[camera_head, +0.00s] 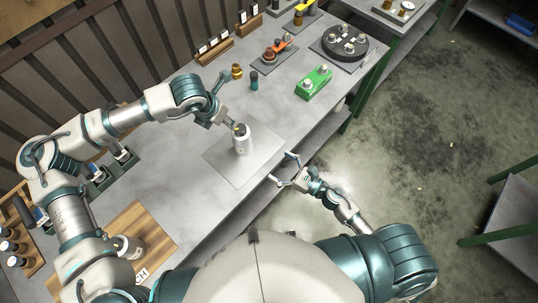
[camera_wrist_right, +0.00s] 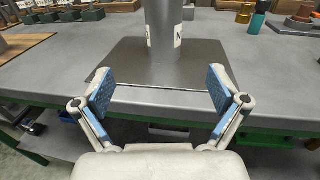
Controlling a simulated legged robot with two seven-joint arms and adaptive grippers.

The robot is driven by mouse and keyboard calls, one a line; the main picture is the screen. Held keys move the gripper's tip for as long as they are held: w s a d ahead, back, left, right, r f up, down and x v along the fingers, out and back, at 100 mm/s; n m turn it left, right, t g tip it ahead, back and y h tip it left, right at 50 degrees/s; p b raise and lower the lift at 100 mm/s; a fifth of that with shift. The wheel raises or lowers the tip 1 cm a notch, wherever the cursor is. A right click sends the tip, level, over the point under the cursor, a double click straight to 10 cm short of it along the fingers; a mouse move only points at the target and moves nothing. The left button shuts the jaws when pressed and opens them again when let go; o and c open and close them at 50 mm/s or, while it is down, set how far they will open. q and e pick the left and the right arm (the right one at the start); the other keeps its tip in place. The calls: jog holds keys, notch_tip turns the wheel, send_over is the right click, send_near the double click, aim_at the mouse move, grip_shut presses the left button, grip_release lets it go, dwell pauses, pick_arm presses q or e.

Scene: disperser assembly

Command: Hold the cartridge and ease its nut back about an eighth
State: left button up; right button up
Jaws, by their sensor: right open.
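My right gripper (camera_head: 283,169) is open and empty at the bench's front edge, apart from the cartridge. In the right wrist view, the cartridge (camera_wrist_right: 163,38) stands beyond and between the blue-padded fingers of the right gripper (camera_wrist_right: 160,90).
A green box (camera_head: 314,83) and a dark round fixture (camera_head: 344,47) stand at the back right. A wooden board (camera_head: 152,232) lies at the near left.

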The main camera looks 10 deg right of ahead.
aim_at(240, 141)
jog(key=w+a, duration=0.2)
jog(key=w, duration=0.1)
jog(key=w+a, duration=0.1)
jog(key=w, duration=0.1)
jog(key=shift+w+a, duration=0.15)
jog(key=shift+w, duration=0.1)
jog(key=x, duration=0.7)
jog(key=s+a+x, duration=0.1)
jog(key=x, duration=0.2)
jog(key=shift+w+a+f, duration=0.1)
jog(key=shift+w+a, duration=0.1)
jog(key=shift+w, duration=0.05)
jog(key=shift+w+d, duration=0.1)
jog(key=shift+d, duration=0.5)
jog(key=c, duration=0.4)
jog(key=shift+a, duration=0.55)
jog(key=c, duration=1.2)
jog(key=o, duration=1)
jog(key=shift+a, duration=0.1)
jog(key=shift+c, duration=0.2)
jog(key=c, duration=1.1)
pick_arm(q)
jog(key=shift+d, duration=0.85)
pick_arm(e)
jog(key=shift+o, duration=0.2)
jog(key=shift+d, duration=0.5)
